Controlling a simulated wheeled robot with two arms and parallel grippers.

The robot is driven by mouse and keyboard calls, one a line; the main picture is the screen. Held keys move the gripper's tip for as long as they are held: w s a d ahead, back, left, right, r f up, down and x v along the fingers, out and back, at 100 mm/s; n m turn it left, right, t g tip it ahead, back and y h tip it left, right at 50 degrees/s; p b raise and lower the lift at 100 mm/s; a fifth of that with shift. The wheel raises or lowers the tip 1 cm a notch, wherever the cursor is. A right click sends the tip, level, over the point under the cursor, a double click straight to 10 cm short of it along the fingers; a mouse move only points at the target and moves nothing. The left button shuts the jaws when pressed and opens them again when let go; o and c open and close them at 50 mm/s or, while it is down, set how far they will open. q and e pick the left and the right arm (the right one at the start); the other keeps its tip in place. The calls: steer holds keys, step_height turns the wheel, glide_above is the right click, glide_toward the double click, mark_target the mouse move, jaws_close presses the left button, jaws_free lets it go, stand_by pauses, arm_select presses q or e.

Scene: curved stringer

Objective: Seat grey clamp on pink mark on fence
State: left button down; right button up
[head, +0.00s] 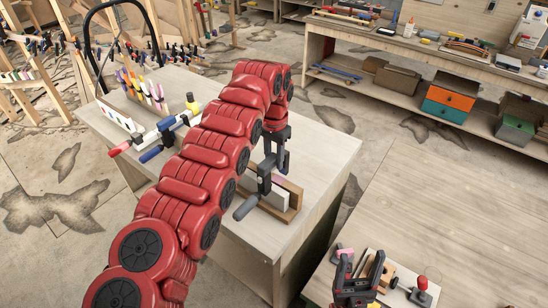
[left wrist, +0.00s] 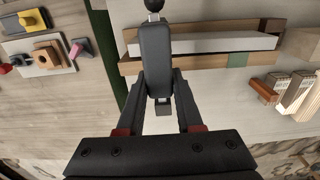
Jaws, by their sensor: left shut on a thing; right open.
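The grey clamp (head: 264,178), dark grey with a long rounded handle (head: 245,208), is held in my left gripper (head: 275,160) over the workbench. In the left wrist view the clamp (left wrist: 155,55) lies between the two fingers of the left gripper (left wrist: 160,95). The fence (head: 292,205) is a wooden piece with a white strip, right behind the clamp; it also shows in the left wrist view (left wrist: 200,60). The pink mark (head: 277,179) shows as a small patch beside the clamp, partly hidden. I cannot tell whether clamp and fence touch. My right gripper (head: 360,264) is open and empty.
Red- and blue-handled clamps (head: 160,133) and a rack of coloured markers (head: 145,90) stand at the workbench's left. A green patch (left wrist: 237,60) is on the fence. A small board with wooden parts (head: 385,272) lies near my right gripper. The workbench's right side is clear.

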arm_select(q)
steer(key=shift+f+b, duration=0.95)
steer(key=shift+f, duration=0.4)
steer(key=shift+f, duration=0.1)
steer(key=shift+f+b, duration=0.9)
steer(key=shift+f, duration=0.5)
steer(key=shift+f, duration=0.1)
steer(key=shift+f+b, duration=0.45)
steer(key=shift+c, duration=2.4)
jaws_free()
